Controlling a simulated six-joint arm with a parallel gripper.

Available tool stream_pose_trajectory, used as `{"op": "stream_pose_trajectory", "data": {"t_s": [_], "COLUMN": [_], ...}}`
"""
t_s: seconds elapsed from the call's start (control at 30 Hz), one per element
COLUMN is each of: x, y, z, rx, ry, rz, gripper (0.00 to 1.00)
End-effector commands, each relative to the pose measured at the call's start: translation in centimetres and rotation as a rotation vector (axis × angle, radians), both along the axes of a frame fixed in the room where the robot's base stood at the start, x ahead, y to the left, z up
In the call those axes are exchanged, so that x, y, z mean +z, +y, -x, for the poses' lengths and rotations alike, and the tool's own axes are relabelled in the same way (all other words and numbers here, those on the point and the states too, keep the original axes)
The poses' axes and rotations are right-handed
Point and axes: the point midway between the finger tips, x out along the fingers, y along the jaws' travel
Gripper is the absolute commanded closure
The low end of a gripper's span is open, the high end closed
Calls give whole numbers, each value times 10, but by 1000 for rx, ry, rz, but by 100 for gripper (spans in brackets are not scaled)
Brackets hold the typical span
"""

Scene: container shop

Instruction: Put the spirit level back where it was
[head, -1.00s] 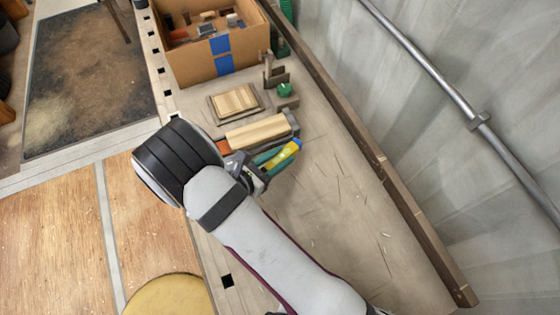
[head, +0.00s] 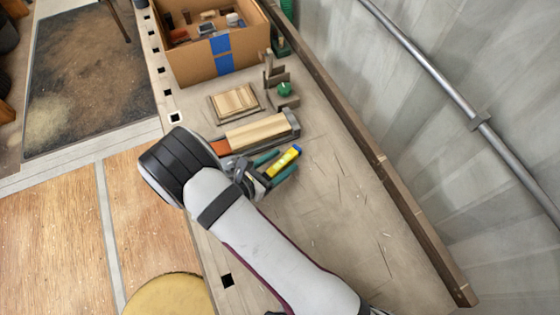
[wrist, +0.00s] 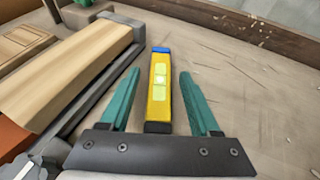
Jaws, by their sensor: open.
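The spirit level (head: 285,161) is a yellow bar with a blue far end and pale vials. In the wrist view, the spirit level (wrist: 159,105) lies on the workbench, pointing away from me, between the two teal fingers. My gripper (head: 284,163) is open around it. In the wrist view, my gripper (wrist: 160,75) has a visible gap on each side of the level.
Left of the level lies a pale wooden block (head: 258,132) in a grey holder, close to my left finger. Beyond are a wooden panel (head: 234,102), a green round item (head: 284,89) and a cardboard box (head: 205,65). Bare workbench (head: 350,220) lies to the right.

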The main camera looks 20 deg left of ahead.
Motion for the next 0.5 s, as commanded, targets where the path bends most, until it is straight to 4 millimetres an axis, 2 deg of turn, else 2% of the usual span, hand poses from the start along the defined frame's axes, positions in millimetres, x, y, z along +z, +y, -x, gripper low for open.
{"op": "stream_pose_trajectory", "data": {"t_s": [0.07, 0.4, 0.5], "x": [4, 35, 41], "y": [5, 34, 39], "z": [7, 78, 92], "rx": [4, 5, 2], "ry": [-1, -1, -2], "rz": [-3, -3, -2], "gripper": [37, 37, 37]}}
